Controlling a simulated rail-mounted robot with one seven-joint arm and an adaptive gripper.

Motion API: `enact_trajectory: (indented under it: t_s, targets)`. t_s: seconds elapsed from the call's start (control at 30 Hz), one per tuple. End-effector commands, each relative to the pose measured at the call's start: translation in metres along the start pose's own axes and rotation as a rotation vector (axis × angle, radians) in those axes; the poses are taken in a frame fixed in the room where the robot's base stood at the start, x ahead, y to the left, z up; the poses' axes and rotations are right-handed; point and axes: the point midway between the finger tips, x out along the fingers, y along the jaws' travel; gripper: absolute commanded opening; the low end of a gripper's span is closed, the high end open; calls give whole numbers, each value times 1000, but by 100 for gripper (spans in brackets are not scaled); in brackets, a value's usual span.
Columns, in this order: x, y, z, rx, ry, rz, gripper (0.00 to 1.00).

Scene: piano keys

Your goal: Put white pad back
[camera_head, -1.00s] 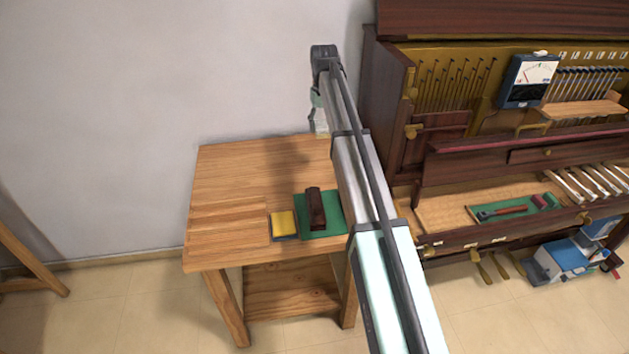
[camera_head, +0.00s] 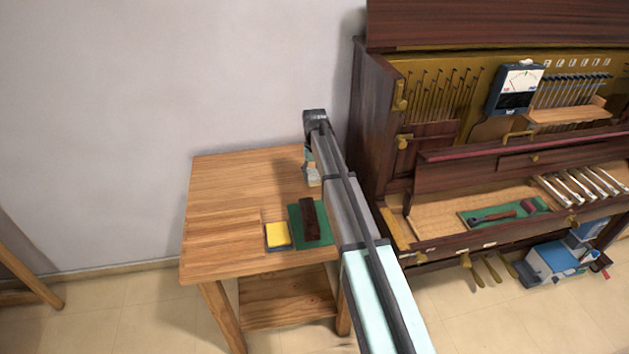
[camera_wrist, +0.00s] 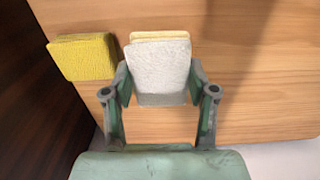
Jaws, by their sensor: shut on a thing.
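My gripper (camera_wrist: 160,90) is shut on a white pad (camera_wrist: 160,65), with a finger at each side of it. A pale yellow edge (camera_wrist: 160,37) shows just behind the pad's far edge in the wrist view; I cannot tell whether the pad touches it. In the head view my gripper (camera_head: 312,172) is low over the back right of the wooden table (camera_head: 220,195). A yellow pad (camera_wrist: 82,57) lies to the left in the wrist view.
A yellow pad on a dark base (camera_head: 277,235) and a green mat (camera_head: 325,238) with a dark brown block (camera_head: 310,220) are at the table's front. The piano's dark side (camera_head: 372,120) stands close on the right. The table's left half is clear.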

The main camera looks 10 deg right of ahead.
Motion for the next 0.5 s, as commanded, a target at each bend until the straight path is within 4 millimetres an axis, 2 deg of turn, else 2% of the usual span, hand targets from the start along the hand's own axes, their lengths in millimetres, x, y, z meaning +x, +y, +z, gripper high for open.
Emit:
enact_trajectory:
  t_s: [0.23,0.5]
  targets:
    - [31,0,0,0,-2,0,29]
    - [37,0,0,0,0,0,29]
